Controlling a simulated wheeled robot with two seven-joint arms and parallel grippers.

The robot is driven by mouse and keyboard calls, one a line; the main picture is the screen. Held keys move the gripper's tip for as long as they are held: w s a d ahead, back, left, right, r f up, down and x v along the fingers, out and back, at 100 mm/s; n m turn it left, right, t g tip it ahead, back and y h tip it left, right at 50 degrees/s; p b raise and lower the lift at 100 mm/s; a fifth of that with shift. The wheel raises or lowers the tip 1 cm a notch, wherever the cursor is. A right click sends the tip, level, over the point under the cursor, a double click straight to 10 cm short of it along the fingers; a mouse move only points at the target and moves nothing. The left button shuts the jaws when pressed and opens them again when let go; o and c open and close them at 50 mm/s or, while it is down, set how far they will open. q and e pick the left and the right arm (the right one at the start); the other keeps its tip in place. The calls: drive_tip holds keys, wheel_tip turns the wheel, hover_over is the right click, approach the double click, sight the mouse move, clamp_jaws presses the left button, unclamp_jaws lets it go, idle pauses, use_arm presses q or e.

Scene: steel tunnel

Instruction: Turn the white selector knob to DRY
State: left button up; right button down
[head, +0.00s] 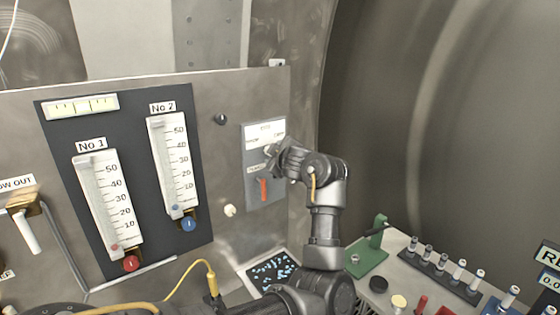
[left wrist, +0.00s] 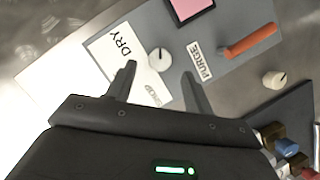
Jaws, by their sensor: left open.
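In the head view my left gripper (head: 274,157) is at the grey panel (head: 251,190) and largely hides the knob. My right gripper is not in view.
An orange-red lever (left wrist: 250,40) by the PURGE label (left wrist: 200,60) is close to the right finger. A cream knob (left wrist: 274,80) stands farther right. Flow gauges (head: 110,200) are on the left. A bench with a green stand (head: 366,255) and several small parts is at lower right.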

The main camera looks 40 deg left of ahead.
use_arm(q)
drive_tip(key=b+v, duration=0.2)
drive_tip(key=v, duration=0.4)
drive_tip(key=shift+d, duration=0.25)
drive_tip(key=shift+s, duration=0.15)
